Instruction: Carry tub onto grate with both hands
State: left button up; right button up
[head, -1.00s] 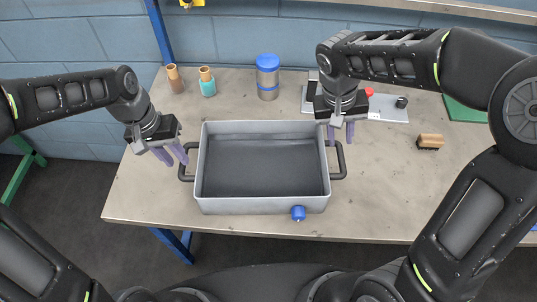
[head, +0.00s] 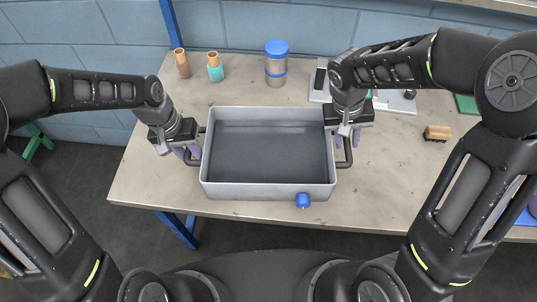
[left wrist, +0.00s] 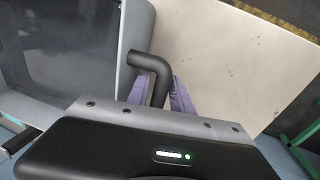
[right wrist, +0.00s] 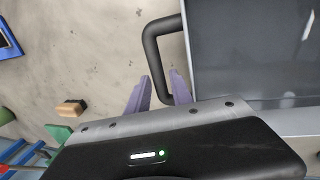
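The grey rectangular tub (head: 268,192) sits flat on the table, empty, with a blue knob (head: 303,200) low on its front wall. A black bar handle stands out at each end. My left gripper (head: 190,155) is at the left handle; the left wrist view shows its purple fingers apart, on either side of the handle (left wrist: 157,75). My right gripper (head: 347,138) is at the right handle; the right wrist view shows its fingers apart with the handle (right wrist: 153,50) between them. Neither appears closed on its bar. I cannot make out a grate.
Two small bottles (head: 215,70) and a blue-lidded container (head: 276,68) stand behind the tub. A grey plate (head: 395,102) lies at the back right, partly hidden by my right arm. A brush (head: 437,133) lies to the right.

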pick_arm(q)
jog(key=shift+d+f, duration=0.1)
jog(key=shift+f, duration=0.45)
pick_arm(e)
jog(key=shift+d+f, duration=0.1)
jog(key=shift+f, duration=0.45)
pick_arm(q)
grip_shut()
pick_arm(e)
grip_shut()
pick_arm(q)
jog(key=shift+r, duration=0.1)
pick_arm(e)
jog(key=shift+r, duration=0.1)
